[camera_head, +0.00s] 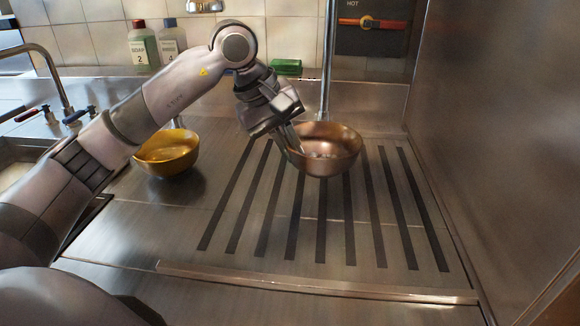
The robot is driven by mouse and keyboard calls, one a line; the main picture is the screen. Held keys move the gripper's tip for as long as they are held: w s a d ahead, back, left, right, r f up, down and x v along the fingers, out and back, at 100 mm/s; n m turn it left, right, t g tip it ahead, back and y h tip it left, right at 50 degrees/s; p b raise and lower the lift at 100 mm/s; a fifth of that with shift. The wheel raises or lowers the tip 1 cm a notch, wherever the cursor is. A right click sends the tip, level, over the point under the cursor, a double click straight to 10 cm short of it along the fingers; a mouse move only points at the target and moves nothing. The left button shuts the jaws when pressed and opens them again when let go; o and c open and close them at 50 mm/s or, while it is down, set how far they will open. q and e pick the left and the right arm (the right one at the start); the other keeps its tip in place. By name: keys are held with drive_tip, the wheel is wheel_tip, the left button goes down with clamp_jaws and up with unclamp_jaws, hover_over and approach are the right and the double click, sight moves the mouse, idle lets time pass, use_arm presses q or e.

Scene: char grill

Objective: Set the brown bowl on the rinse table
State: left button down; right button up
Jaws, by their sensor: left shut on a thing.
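The brown bowl (338,162) is a coppery, shiny bowl over the dark-slotted rinse table (335,225), near its back. My left gripper (297,146) is shut on the left rim of the brown bowl. The bowl looks upright; I cannot tell whether its base touches the slotted surface. Part of its left side is hidden behind the gripper fingers. My right gripper is not in view.
A vertical pipe (326,70) rises behind the brown bowl. A steel wall (495,120) bounds the right side. The front slots are clear.

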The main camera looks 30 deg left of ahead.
use_arm(q)
drive_tip(key=shift+f, duration=2.05)
drive_tip(key=shift+f+b, duration=0.15)
drive_tip(key=shift+b, duration=0.15)
drive_tip(key=c, duration=1.2)
unclamp_jaws()
drive_tip(key=shift+c, duration=0.2)
